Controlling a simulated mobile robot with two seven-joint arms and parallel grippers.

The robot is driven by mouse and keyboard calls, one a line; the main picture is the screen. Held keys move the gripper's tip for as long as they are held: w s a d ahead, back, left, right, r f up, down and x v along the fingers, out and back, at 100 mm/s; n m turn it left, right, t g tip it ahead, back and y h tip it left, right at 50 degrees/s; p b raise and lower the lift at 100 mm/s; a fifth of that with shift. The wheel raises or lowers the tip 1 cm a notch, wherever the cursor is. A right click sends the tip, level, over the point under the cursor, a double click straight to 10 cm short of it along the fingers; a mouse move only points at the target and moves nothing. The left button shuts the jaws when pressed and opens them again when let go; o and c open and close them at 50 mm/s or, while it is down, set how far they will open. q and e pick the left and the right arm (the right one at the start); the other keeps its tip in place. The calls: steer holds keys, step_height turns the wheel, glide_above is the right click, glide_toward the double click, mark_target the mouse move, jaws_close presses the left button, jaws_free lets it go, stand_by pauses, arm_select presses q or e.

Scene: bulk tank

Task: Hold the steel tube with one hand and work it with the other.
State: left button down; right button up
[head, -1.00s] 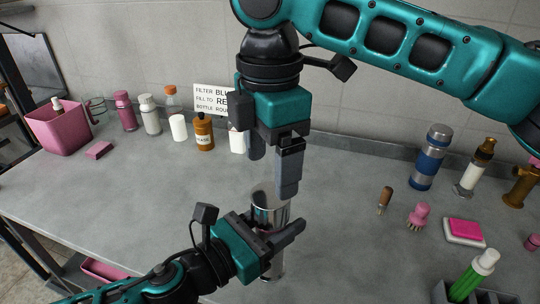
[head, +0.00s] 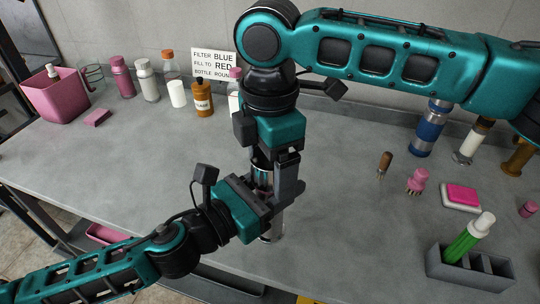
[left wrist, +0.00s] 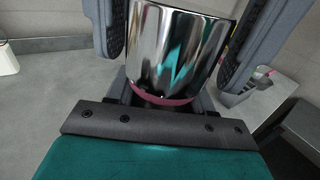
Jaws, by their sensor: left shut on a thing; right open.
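The steel tube (head: 271,231) is shiny and stands roughly upright. My left gripper (head: 268,203) is shut on it, coming from the lower left in the head view. In the left wrist view the tube (left wrist: 178,48) fills the space between the grey fingers, with a pink band (left wrist: 162,97) at its near end. My right gripper (head: 273,172) is open and points down at the tube's upper end, its fingers to either side of it in the picture. Whether they touch the tube I cannot tell. Much of the tube is hidden by the grippers.
A pink bin (head: 62,98), a pink block (head: 97,117), several bottles and a sign (head: 213,64) stand at the back left. At right are brushes (head: 417,181), a sponge on a dish (head: 461,196) and a grey caddy (head: 450,271) with a green bottle. The left-middle counter is clear.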

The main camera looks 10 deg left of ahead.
steer(key=shift+c, duration=0.4)
steer(key=c, duration=1)
steer(key=shift+m, duration=1.7)
steer(key=o, duration=1.2)
steer(key=shift+r, duration=0.1)
steer(key=shift+r, duration=2.2)
